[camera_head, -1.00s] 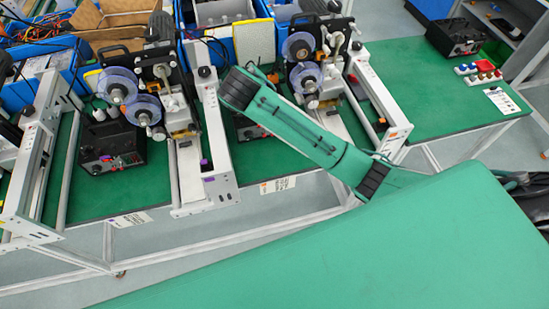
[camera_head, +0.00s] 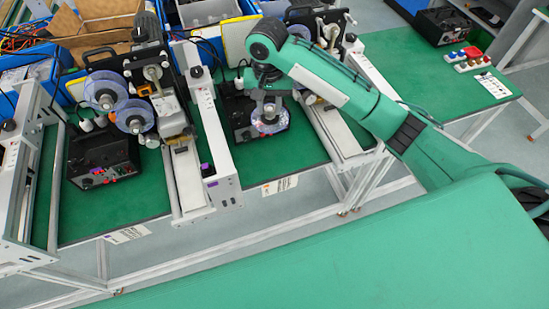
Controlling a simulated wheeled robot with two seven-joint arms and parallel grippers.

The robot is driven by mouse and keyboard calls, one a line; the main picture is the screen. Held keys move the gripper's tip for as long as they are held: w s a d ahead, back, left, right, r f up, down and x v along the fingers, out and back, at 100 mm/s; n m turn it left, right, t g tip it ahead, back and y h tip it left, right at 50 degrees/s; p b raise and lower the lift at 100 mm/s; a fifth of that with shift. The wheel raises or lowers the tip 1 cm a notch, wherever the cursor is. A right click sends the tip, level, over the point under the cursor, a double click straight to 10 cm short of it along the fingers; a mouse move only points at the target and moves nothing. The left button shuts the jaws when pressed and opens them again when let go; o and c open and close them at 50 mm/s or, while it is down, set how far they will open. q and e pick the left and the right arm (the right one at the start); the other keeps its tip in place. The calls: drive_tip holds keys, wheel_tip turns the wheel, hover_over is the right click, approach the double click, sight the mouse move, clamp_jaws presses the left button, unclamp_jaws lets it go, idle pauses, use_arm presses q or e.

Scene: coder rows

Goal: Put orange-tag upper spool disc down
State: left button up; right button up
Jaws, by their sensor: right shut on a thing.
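My right gripper (camera_head: 268,104) points down over the green bench and is shut on a clear spool disc (camera_head: 270,122). The disc hangs in front of a black control box (camera_head: 241,122), between two machines; whether it touches anything below is unclear. A card with an orange mark (camera_head: 279,186) is on the bench's front edge below. The left machine carries an upper disc (camera_head: 105,91) and a lower disc (camera_head: 135,117). My left gripper is not in view.
A white rail (camera_head: 212,143) stands left of the held disc. Another black control box (camera_head: 104,158) sits further left. Red, blue and white items (camera_head: 466,58) lie on the bench at right. The right end of the green bench (camera_head: 415,75) is mostly clear.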

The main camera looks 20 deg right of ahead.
drive_tip(key=shift+s+d+f, duration=0.1)
drive_tip(key=shift+d+f, duration=0.1)
drive_tip(key=shift+d, duration=0.05)
wheel_tip(320, 180, down, 18)
drive_tip(key=p, duration=0.4)
drive_tip(key=shift+s+d+f, duration=0.1)
drive_tip(key=shift+f, duration=0.65)
drive_tip(key=o, duration=1.1)
